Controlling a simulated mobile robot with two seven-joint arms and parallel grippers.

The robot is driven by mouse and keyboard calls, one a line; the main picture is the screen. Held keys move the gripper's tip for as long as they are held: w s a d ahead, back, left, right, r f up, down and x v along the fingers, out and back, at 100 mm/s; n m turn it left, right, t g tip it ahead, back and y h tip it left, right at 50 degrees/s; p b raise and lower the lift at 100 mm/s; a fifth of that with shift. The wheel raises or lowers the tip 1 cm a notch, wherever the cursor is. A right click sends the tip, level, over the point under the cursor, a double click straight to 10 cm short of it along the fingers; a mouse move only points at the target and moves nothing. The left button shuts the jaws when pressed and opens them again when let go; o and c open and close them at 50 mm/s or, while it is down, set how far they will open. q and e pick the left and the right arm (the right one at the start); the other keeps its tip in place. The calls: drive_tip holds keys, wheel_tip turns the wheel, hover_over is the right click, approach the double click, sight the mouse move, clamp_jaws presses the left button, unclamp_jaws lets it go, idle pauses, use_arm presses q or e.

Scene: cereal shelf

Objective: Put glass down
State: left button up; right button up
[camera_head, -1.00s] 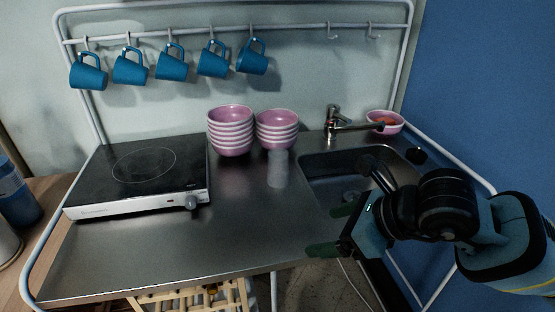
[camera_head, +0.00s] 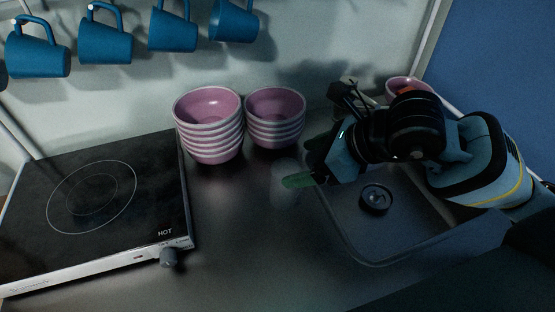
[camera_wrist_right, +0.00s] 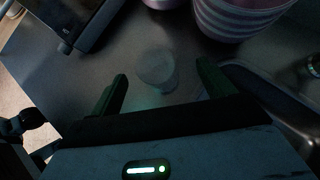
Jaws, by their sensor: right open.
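The glass (camera_head: 287,170) is clear and faint, standing on the steel counter in front of the pink bowls. In the right wrist view the glass (camera_wrist_right: 157,68) appears upright, between the lines of the two green fingertips. My right gripper (camera_head: 291,180) is open, with its green fingers at the glass in the head view. In the right wrist view my right gripper (camera_wrist_right: 160,72) has a finger on each side of the glass, with gaps visible. One finger is mostly hidden in the head view. My left gripper is not in view.
Two stacks of pink bowls, left (camera_head: 208,125) and right (camera_head: 274,118), stand just behind the glass. A hot plate (camera_head: 95,200) is at left, and the sink (camera_head: 372,235) at right. Blue mugs (camera_head: 105,42) hang above. The front counter (camera_head: 240,240) is clear.

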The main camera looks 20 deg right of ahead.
sight(287, 171)
drive_tip(key=shift+s, duration=0.25)
drive_tip(key=shift+a+f, duration=0.15)
drive_tip(key=shift+a, duration=0.05)
drive_tip(key=shift+x, duration=0.8)
drive_tip(key=shift+w+a+f, duration=0.1)
drive_tip(key=shift+w+f, duration=0.05)
drive_tip(key=shift+w, duration=0.05)
drive_tip(key=shift+a+f, duration=0.2)
drive_tip(key=shift+f, duration=0.05)
drive_tip(key=x, duration=0.4)
drive_tip(key=shift+a+f, duration=0.1)
drive_tip(key=shift+f, duration=0.2)
drive_tip(key=c, duration=1.3)
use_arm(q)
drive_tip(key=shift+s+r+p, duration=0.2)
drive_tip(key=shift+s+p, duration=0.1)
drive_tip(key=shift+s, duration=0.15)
use_arm(e)
drive_tip(key=shift+o, duration=0.2)
